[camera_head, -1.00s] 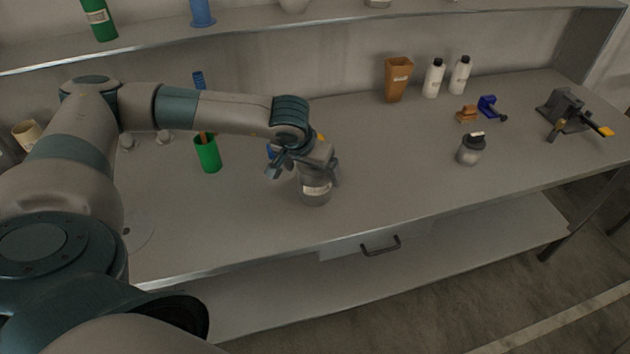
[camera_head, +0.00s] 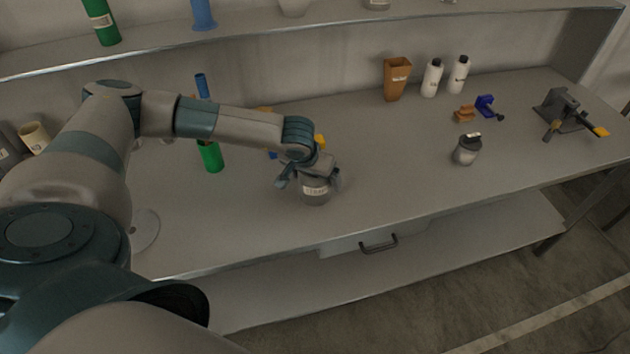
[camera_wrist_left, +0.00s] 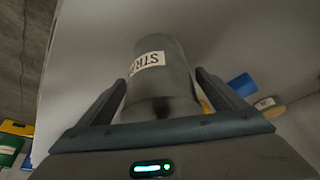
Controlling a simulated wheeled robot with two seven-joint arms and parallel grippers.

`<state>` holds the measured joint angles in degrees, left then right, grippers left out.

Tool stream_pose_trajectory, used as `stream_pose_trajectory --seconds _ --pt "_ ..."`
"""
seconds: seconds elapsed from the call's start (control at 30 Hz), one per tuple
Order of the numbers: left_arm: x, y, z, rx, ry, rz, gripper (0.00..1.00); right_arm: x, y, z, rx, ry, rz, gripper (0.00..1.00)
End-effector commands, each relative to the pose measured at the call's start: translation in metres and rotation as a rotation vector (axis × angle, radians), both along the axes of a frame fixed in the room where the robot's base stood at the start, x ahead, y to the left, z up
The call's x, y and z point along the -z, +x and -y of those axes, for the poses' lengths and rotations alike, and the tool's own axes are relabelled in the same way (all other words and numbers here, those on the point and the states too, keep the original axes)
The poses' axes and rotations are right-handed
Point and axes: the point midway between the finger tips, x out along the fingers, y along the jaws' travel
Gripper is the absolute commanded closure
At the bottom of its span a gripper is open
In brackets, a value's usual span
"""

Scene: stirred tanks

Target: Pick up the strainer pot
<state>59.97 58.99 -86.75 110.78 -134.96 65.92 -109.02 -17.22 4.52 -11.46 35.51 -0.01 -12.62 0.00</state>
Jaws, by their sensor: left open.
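The strainer pot (camera_head: 315,193) is a grey cylinder with a pale label, standing on the bench. In the left wrist view the pot (camera_wrist_left: 165,85) shows its label, of which the letters "STR" are readable. My left gripper (camera_head: 308,185) is at the pot from above, its wrist hiding the pot's top. In the left wrist view the open fingers of my left gripper (camera_wrist_left: 168,100) stand on either side of the pot. Whether they touch it is hard to tell. My right gripper is not in view.
A grey jar with a dark lid (camera_head: 467,149) stands to the right. An orange-brown container (camera_head: 396,79) and white bottles (camera_head: 432,78) stand at the back. A green cylinder (camera_head: 211,157) is left of the pot. The bench (camera_head: 400,180) is clear between pot and jar.

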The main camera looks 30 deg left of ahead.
Motion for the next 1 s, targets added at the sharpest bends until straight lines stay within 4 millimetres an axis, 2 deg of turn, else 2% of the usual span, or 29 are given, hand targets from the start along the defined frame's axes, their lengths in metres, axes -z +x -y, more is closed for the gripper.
stream_pose_trajectory --seconds 0.33,0.37,0.53,0.57,1.0 --pt "0.0 -0.0002 -0.0001 0.0 0.0 0.0 0.1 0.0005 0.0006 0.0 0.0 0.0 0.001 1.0" --pt "0.0 -0.0002 -0.0001 0.0 0.0 0.0 0.13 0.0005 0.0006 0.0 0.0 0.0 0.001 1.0" --pt "-0.0001 -0.0003 -0.0001 0.0 0.0 0.0 0.53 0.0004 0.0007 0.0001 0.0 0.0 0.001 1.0" --pt "-0.0001 -0.0003 -0.0001 0.0 0.0 0.0 0.55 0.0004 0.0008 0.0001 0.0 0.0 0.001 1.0" --pt "-0.006 0.0004 -0.0003 -0.001 -0.002 0.001 0.55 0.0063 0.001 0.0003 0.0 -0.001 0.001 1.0"
